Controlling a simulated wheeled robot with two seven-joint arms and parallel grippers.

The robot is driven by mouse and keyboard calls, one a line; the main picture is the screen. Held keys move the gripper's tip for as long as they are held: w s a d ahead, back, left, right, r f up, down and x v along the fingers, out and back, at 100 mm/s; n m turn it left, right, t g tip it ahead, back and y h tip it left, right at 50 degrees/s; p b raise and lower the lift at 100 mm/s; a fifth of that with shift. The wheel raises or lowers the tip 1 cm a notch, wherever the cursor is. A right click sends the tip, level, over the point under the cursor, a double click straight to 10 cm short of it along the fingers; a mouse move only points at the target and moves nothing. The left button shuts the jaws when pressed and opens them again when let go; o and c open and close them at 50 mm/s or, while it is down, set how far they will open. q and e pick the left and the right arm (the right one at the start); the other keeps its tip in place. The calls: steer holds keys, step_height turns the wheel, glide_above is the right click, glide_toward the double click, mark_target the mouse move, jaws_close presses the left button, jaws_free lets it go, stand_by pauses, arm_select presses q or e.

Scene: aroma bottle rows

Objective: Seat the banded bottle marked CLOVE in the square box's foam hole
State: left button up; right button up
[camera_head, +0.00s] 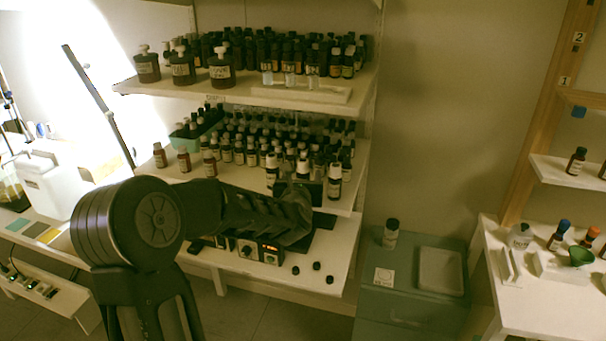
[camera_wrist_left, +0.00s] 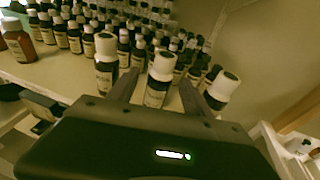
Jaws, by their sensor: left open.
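My left gripper (camera_head: 298,190) is open at the front edge of the middle shelf. In the left wrist view its two fingers (camera_wrist_left: 159,82) stand either side of a dark bottle with a white cap (camera_wrist_left: 156,92). Whether they touch it I cannot tell. Similar white-capped bottles stand to its left (camera_wrist_left: 106,68) and right (camera_wrist_left: 220,91). In the head view, the right one (camera_head: 335,181) stands clear at the shelf edge. The labels are too small to read, so I cannot tell which is CLOVE. I cannot make out the square box or its foam hole. The right gripper is not in view.
Dense rows of dark bottles (camera_head: 240,150) fill the middle shelf behind the gripper. The upper shelf (camera_head: 325,103) hangs above. Below, a device with an orange display (camera_head: 270,255) and small black caps (camera_head: 316,266) sit on the lower board. A bottle (camera_head: 391,234) and tray (camera_head: 440,271) stand on a grey-green cabinet.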

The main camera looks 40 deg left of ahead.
arm_select(q)
steer(key=shift+x, duration=1)
steer(key=shift+c, duration=0.4)
jaws_close()
